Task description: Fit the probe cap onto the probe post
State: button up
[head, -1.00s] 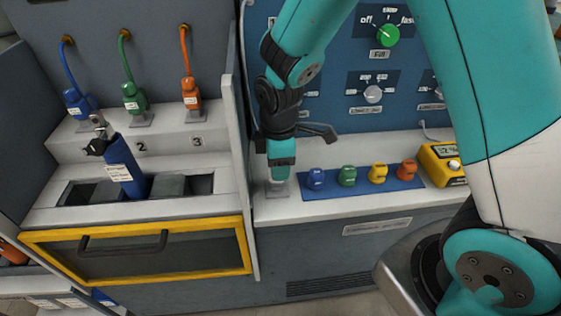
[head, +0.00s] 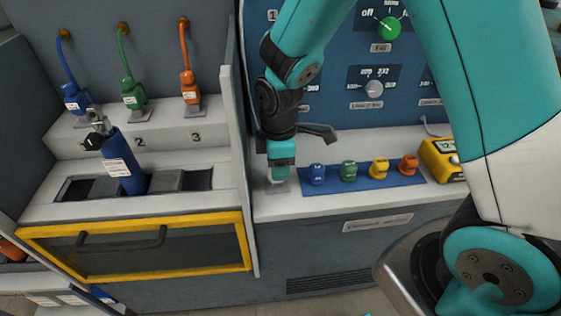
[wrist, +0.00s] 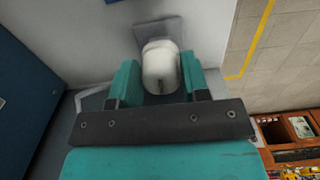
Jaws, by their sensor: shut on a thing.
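My gripper (head: 281,160) is low over the left end of the grey bench ledge, pointing down. Its teal fingers (wrist: 159,82) are shut on a white rounded cap, which I take for the probe cap (wrist: 160,65). The cap (head: 279,174) also shows below the fingers in the head view. It is directly over a small grey plate (wrist: 160,31), which also shows in the head view (head: 277,187). The probe post is not distinguishable; the cap and fingers may hide it. I cannot tell whether the cap touches the plate.
A blue mat (head: 335,182) with several coloured pieces lies close to the right of my gripper. A yellow meter (head: 440,160) stands farther right. A grey divider wall (head: 240,150) rises close on the left. Behind is a blue panel (head: 340,110) with knobs.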

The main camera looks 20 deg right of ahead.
jog(key=o, duration=1.1)
notch_tip(320, 180, up, 17)
jog(key=p, duration=0.1)
jog(key=shift+r, duration=0.2)
jog(key=s+a+r+m+y+p, duration=0.1)
jog(key=s+a+r+m+y, duration=0.1)
jog(key=s, duration=0.7)
jog(key=s+a+r+m+y+p, duration=0.2)
jog(key=s+m, duration=0.3)
jog(key=s, duration=0.4)
jog(key=shift+a+r, duration=0.35)
jog(key=shift+r, duration=0.45)
